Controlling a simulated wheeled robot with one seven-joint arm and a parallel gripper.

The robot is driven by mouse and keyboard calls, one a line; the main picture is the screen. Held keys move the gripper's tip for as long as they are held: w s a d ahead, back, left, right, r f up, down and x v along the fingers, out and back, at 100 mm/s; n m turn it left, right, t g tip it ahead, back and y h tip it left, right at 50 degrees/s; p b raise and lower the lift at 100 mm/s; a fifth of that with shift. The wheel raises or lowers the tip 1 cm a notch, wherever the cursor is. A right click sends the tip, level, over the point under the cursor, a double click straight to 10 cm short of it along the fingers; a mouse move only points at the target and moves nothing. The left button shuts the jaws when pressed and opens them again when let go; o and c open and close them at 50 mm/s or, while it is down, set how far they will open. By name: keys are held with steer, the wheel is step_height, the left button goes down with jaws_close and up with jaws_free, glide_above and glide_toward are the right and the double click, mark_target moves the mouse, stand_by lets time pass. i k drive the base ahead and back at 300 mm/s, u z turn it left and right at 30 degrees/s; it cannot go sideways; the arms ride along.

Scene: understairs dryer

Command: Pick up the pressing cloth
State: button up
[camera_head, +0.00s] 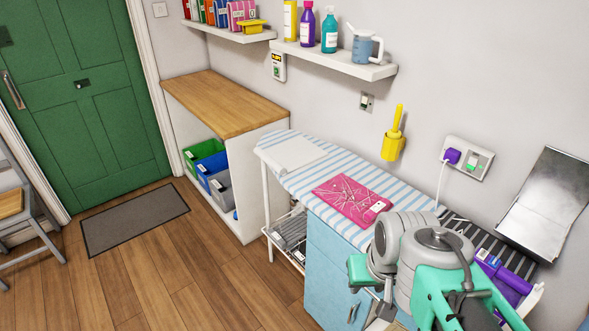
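A flat white cloth (297,153), which looks like the pressing cloth, lies on the far left end of the blue-and-white striped ironing board (283,180). Nothing lies on top of it. My arm is folded at the lower right, over the near end of the board and the blue cabinet. My gripper (376,300) appears to be low beside the folded arm, well apart from the cloth. Its fingers are not clear, so I cannot tell whether it is open or shut.
A pink patterned flat item (351,198) lies mid-board. A wooden-topped unit (226,100) with bins stands behind the board's left end. A wall shelf (334,60) holds bottles and a jug.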

mark_target(286, 157)
steer(key=u, duration=0.85)
steer(key=i, duration=0.45)
steer(key=u, duration=0.5)
steer(key=i, duration=2.75)
steer(key=z, duration=0.45)
